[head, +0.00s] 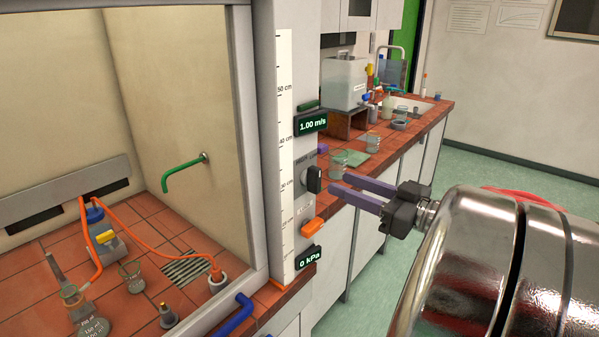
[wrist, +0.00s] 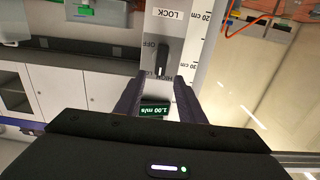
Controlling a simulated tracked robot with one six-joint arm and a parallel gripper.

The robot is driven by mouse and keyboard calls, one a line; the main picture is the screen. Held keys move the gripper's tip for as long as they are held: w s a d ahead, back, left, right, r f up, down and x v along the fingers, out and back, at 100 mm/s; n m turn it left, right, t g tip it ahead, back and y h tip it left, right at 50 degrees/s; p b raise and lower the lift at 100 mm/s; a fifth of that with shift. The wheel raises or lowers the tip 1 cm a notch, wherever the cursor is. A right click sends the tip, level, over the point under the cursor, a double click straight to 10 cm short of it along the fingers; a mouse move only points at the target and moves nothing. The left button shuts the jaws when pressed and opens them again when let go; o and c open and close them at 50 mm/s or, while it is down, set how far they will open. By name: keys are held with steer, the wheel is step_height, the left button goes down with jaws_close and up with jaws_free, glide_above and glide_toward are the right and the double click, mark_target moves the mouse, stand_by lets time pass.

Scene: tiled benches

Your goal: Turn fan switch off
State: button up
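The fan switch is a black rotary knob (head: 312,179) on the grey front post of the fume hood, below a display (head: 312,124) reading 1.00 m/s. The wrist view shows the knob (wrist: 163,60) with its long handle roughly in line with the post. The word OFF is beside it and LOCK is further along; other lettering is partly hidden. My gripper (head: 335,190) points at the knob from the right in the head view. In the wrist view its two fingers (wrist: 157,90) are apart, with nothing between the tips. I see no clear contact with the knob.
An orange knob (head: 312,227) and a 0 kPa display (head: 309,257) sit lower on the post. A purple tap handle (head: 322,148) is close by. The tiled bench (head: 405,150) behind carries glassware and a white container (head: 344,80). Open floor (head: 510,180) lies to the right.

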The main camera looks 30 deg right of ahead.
mark_target(320, 174)
steer(key=shift+x, duration=3.45)
steer(key=shift+c, duration=0.5)
jaws_close()
steer(key=shift+d, duration=0.15)
